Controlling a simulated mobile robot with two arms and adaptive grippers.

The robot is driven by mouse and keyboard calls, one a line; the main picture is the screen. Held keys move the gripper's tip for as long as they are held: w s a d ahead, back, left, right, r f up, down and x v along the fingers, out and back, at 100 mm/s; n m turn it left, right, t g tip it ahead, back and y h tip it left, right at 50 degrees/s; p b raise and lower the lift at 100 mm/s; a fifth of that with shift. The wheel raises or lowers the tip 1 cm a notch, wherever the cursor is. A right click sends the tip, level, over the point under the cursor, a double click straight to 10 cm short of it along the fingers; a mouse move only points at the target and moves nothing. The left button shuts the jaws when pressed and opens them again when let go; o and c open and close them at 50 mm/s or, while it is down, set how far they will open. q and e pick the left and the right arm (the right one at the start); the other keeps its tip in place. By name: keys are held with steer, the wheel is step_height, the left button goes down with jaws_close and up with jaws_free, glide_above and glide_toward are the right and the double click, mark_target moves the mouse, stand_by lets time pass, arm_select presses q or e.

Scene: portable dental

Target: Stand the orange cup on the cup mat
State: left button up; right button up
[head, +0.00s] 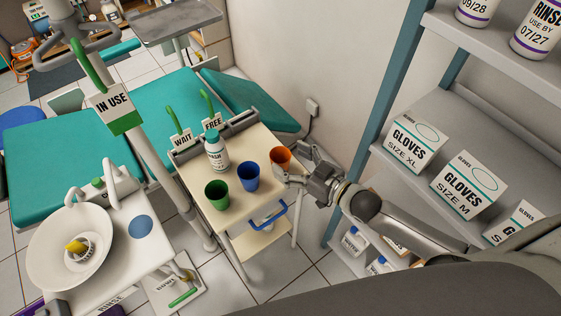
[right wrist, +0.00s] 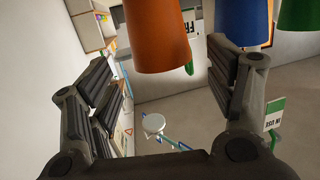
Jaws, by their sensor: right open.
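The orange cup (head: 281,157) stands upright near the right edge of the cream cart top, beside a blue cup (head: 248,177) and a green cup (head: 217,193). A flat round blue mat (head: 141,227), which looks like the cup mat, lies bare on the white sink unit at the left. My right gripper (head: 294,167) is open just right of the orange cup. In the right wrist view the orange cup (right wrist: 157,35) shows ahead between the spread fingers, with no clear contact. My left gripper is in neither view.
A white bottle (head: 216,151) stands behind the cups on the cart (head: 245,143). A basin (head: 70,247) with a yellow item fills the sink unit's left part. An "IN USE" tag (head: 114,103) hangs on a pole between cart and sink. A shelf with glove boxes (head: 416,142) is at right.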

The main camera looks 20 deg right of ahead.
mark_target(273, 150)
steer(key=x, duration=0.4)
steer(key=shift+a+f, duration=0.1)
steer(key=shift+s, duration=0.1)
steer(key=c, duration=0.9)
steer(key=shift+c, duration=0.2)
